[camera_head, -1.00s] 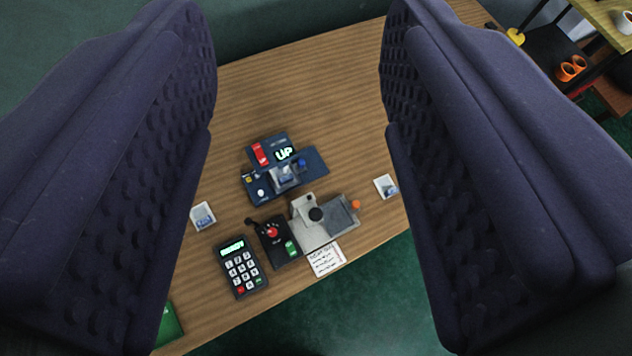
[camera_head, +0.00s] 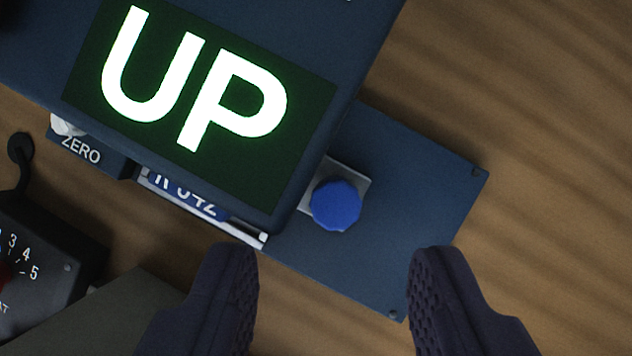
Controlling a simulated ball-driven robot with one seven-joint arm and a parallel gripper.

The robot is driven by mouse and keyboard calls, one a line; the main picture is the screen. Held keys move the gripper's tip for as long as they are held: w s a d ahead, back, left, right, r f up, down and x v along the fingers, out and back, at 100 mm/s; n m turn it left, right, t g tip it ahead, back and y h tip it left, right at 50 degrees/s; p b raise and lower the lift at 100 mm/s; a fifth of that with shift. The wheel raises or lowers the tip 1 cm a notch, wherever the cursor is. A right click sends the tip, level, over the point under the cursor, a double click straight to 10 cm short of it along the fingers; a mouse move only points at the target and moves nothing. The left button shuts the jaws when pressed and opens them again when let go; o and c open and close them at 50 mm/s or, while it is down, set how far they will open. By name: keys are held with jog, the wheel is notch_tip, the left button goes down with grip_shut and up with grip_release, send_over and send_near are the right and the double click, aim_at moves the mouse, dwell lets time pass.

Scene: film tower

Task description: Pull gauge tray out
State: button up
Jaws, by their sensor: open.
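My gripper (camera_head: 334,275) is open, with its two dark padded fingers at the bottom of the view and nothing between the tips. Ahead of the gap is a round blue knob (camera_head: 336,205) on a small pale metal square. The fingertips are apart from it. The knob is over a dark blue base plate (camera_head: 420,190), close beside the gauge housing with a lit green "UP" display (camera_head: 250,170). A pale tray edge with a printed label (camera_head: 185,198) shows under the housing. The rest of the tray is hidden there, and I cannot tell how the knob joins it.
A "ZERO" block (camera_head: 85,150) with a pale button is left of the label. A black dial box (camera_head: 30,265) and a grey surface (camera_head: 110,315) lie at lower left. The wooden tabletop (camera_head: 540,120) is clear to the right.

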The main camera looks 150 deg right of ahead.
aim_at(336, 207)
jog(key=b+x, duration=0.1)
jog(key=x, duration=0.4)
jog(key=shift+w+d+f+b, duration=0.15)
jog(key=shift+f+b, duration=0.1)
jog(key=shift+b, duration=0.05)
grip_shut()
